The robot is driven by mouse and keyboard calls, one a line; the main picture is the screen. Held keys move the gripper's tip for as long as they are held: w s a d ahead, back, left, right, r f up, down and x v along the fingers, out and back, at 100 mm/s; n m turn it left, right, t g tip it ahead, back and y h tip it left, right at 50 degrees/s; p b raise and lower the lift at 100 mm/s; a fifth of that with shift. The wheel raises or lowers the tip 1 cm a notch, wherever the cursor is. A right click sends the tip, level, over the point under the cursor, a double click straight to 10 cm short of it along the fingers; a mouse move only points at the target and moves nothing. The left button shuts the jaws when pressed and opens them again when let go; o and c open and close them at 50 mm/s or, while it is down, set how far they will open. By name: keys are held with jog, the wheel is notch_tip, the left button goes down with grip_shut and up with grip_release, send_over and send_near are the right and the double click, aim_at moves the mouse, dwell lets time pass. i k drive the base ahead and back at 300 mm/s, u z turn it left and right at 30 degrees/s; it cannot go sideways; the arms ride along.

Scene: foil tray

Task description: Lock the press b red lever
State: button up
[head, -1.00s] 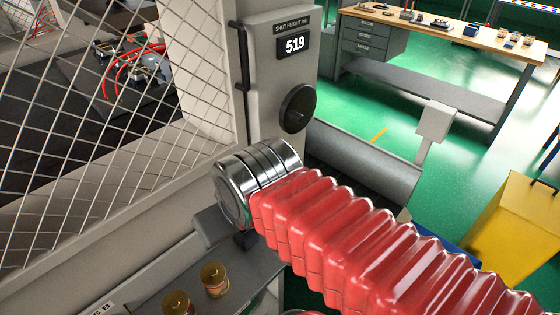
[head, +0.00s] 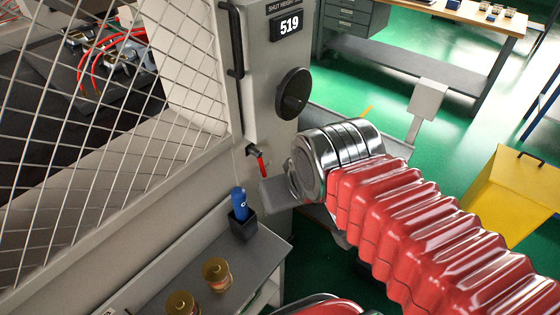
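The red lever (head: 262,166) hangs from a dark pivot on the press's grey column, below the black handwheel (head: 293,93). It points down and slightly right. My gripper (head: 276,193) shows only as a grey block at the end of my metal wrist, just below and right of the lever in the picture. The wrist hides most of it, so its fingers and opening cannot be made out. I cannot tell whether it touches the lever.
A wire mesh guard (head: 80,130) with a black handle (head: 233,40) fills the left. Below the lever, a grey shelf (head: 215,250) bears a blue-topped item (head: 239,204) in a black holder and brass pieces (head: 217,274). A yellow box (head: 510,195) stands right on green floor.

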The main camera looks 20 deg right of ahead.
aim_at(253, 150)
jog(key=z, duration=0.45)
jog(key=k, duration=1)
jog(key=u, duration=0.75)
jog(key=i, duration=1)
jog(key=u, duration=0.05)
